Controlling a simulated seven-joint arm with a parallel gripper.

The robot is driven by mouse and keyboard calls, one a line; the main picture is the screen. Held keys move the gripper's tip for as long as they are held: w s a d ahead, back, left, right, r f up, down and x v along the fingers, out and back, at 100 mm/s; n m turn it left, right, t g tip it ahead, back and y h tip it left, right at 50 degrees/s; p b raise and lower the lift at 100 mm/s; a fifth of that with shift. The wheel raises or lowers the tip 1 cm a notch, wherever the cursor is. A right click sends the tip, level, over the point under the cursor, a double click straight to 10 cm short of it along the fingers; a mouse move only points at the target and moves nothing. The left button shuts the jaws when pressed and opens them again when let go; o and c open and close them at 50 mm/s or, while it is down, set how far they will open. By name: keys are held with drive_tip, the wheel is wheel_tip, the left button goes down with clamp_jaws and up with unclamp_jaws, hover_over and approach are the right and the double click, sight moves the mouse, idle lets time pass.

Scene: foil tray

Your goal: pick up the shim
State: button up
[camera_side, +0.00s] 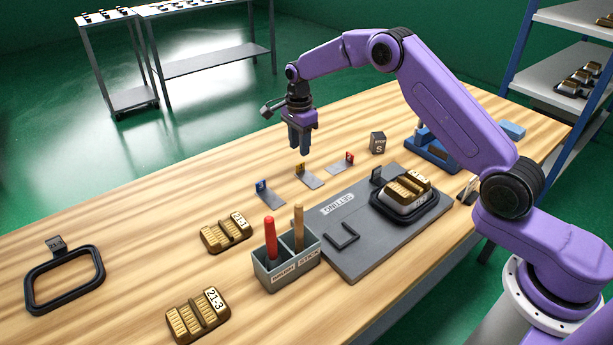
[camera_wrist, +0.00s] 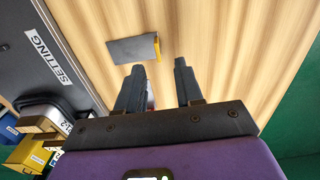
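Three small grey shims lie in a row on the wooden table: one with a blue tab (camera_side: 271,200), one with a yellow tab (camera_side: 312,181) and one with a red tab (camera_side: 338,168). My gripper (camera_side: 299,152) hangs above the table, just behind this row, fingers down and empty. In the wrist view, the fingers of my gripper (camera_wrist: 159,66) stand apart with a gap between them. The yellow-tab shim (camera_wrist: 130,49) lies beyond the fingertips there, to the left. A bit of red and white shows beside the left finger, mostly hidden.
A dark grey setting board (camera_side: 365,252) holds a black frame with a brass-topped block. A grey holder (camera_side: 292,272) with red and wooden sticks stands in front. Brass blocks (camera_side: 226,232) (camera_side: 198,315) and an empty black frame (camera_side: 64,296) lie left. A dark block (camera_side: 377,143) stands behind.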

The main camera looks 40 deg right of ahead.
sight(309, 175)
drive_tip(key=shift+s+a+f, duration=0.1)
drive_tip(key=shift+s+f, duration=0.05)
drive_tip(key=shift+f, duration=2.95)
clamp_jaws()
